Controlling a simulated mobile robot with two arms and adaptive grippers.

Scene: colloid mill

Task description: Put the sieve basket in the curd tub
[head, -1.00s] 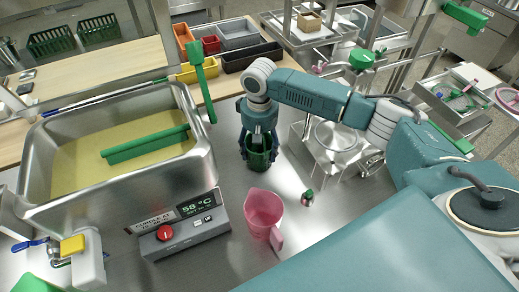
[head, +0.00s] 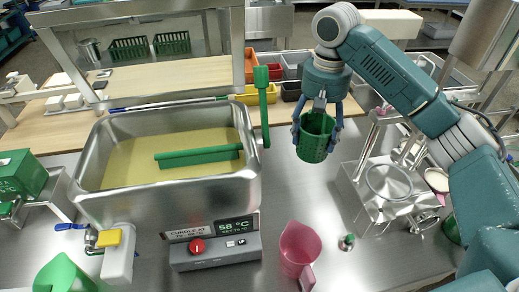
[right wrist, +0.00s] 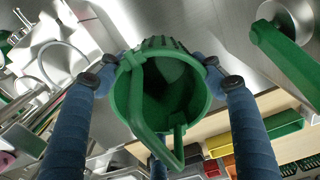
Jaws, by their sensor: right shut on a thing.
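The sieve basket (head: 314,137) is a dark green perforated cup held by my right gripper (head: 317,125). The gripper's blue fingers are shut around it, and it hangs upright above the steel counter, right of the tub. In the right wrist view the basket's open mouth and handle (right wrist: 160,95) face the camera between the fingers (right wrist: 160,85). The curd tub (head: 90,175) is a large steel basin with yellow liquid (head: 130,160). A green bar-like tool (head: 200,155) lies across the tub's right half. My left gripper is not in view.
A green paddle (head: 263,105) stands up at the tub's right edge, between tub and basket. A control box reading 58 °C (head: 215,250) stands in front of the tub. A pink jug (head: 299,246) stands nearer on the counter. A steel machine (head: 385,190) stands to the right. Colored bins (head: 270,65) sit behind.

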